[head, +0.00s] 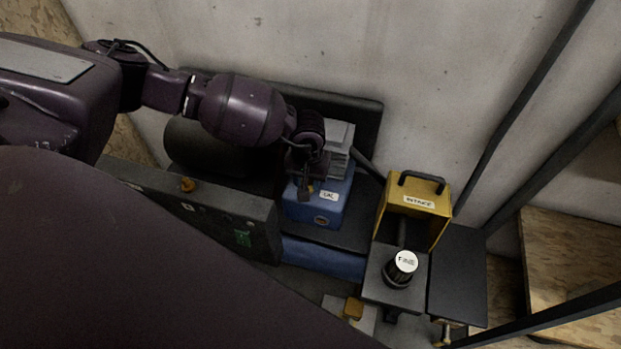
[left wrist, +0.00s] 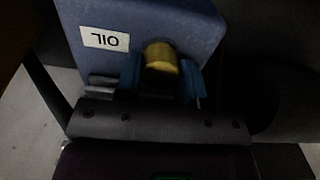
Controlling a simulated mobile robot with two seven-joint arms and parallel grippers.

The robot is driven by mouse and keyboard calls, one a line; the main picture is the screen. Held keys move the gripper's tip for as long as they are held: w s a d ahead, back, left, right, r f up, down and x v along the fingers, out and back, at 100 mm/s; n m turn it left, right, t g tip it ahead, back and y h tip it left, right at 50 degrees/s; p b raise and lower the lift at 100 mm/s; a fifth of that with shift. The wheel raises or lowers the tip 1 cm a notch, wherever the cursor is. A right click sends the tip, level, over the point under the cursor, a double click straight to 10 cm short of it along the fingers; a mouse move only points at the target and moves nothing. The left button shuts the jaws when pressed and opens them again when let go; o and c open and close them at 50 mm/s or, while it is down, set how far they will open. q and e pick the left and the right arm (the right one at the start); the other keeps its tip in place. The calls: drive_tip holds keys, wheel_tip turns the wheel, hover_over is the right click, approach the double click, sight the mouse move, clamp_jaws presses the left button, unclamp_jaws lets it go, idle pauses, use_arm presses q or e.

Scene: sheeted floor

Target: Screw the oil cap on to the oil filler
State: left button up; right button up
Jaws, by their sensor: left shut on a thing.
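The blue oil housing (head: 332,212) with an OIL label stands in the middle of the machine, and it fills the top of the left wrist view (left wrist: 190,22). My left gripper (head: 306,192) is at its upper left side, pointing down. In the left wrist view its blue fingertips (left wrist: 160,80) are shut on the oil cap. A brass-coloured round part (left wrist: 160,56) shows between the fingertips, against the housing. Deep shadow hides where cap and filler meet, so I cannot tell how the cap is seated. My right gripper is not in view.
A yellow box with a black handle (head: 441,230) stands to the right, by a black post with a white top (head: 406,261). A dark panel (head: 240,221) lies left of the housing. A pale wall (head: 300,50) is behind, with dark metal bars at right.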

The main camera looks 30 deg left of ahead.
use_arm(q)
drive_tip(key=m+b, duration=0.1)
drive_tip(key=m, duration=0.3)
drive_tip(key=shift+f+m, duration=0.15)
drive_tip(key=shift+m, duration=0.25)
drive_tip(key=m+b, duration=0.1)
drive_tip(key=m, duration=0.2)
drive_tip(key=shift+m, duration=0.4)
drive_tip(key=shift+r, duration=0.2)
drive_tip(key=o, duration=1.1)
drive_tip(key=shift+c, duration=0.8)
